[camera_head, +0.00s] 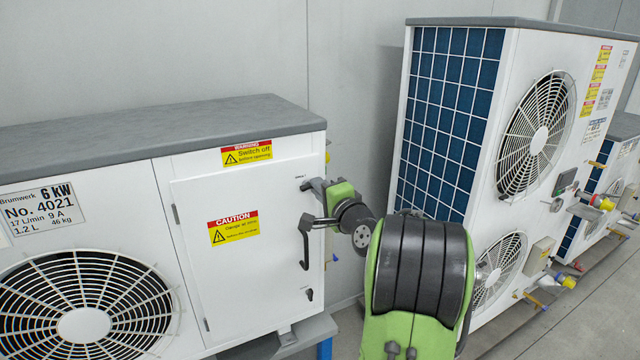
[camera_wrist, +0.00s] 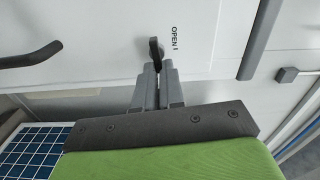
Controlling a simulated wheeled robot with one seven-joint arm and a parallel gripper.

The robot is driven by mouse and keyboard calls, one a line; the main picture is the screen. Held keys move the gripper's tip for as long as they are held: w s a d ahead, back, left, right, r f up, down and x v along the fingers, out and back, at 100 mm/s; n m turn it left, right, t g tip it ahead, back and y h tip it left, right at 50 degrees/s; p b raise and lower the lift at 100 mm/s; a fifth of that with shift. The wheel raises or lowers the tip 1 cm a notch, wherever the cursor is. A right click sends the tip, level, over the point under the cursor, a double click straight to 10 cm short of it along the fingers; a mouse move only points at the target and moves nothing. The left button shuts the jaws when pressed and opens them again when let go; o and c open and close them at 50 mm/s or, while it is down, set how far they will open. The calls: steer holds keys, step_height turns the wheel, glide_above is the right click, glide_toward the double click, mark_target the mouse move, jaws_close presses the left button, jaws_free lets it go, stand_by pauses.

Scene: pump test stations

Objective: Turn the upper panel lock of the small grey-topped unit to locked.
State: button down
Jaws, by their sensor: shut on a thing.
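The small grey-topped unit (camera_head: 250,225) stands at the left, with its panel door closed in its frame. The upper panel lock (camera_wrist: 154,48) is a small dark tab near the door's edge, between the door handle and the grey top. The word OPEN with a short stroke (camera_wrist: 174,38) is printed beside it. My gripper (camera_wrist: 158,68) is shut on the tab, its fingertips around the tab's near part. In the head view, my gripper (camera_head: 310,187) is at the door's upper right, and its fingers and wrist largely hide the lock there. The lock's exact angle is hard to tell.
The dark door handle (camera_head: 304,245) is just below my gripper, with a lower lock (camera_head: 309,294) beneath it. A taller unit (camera_head: 510,130) with a blue grille stands to the right. A gap with bare wall separates the units.

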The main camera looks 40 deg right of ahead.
steer(key=shift+f+m, duration=0.15)
steer(key=shift+m, duration=0.55)
steer(key=c, duration=1.2)
jaws_free()
steer(key=shift+c, duration=0.2)
steer(key=shift+s, duration=0.1)
steer(key=b+v, duration=0.2)
steer(key=v, duration=1.3)
steer(key=shift+s, duration=0.3)
steer(key=shift+a, duration=0.2)
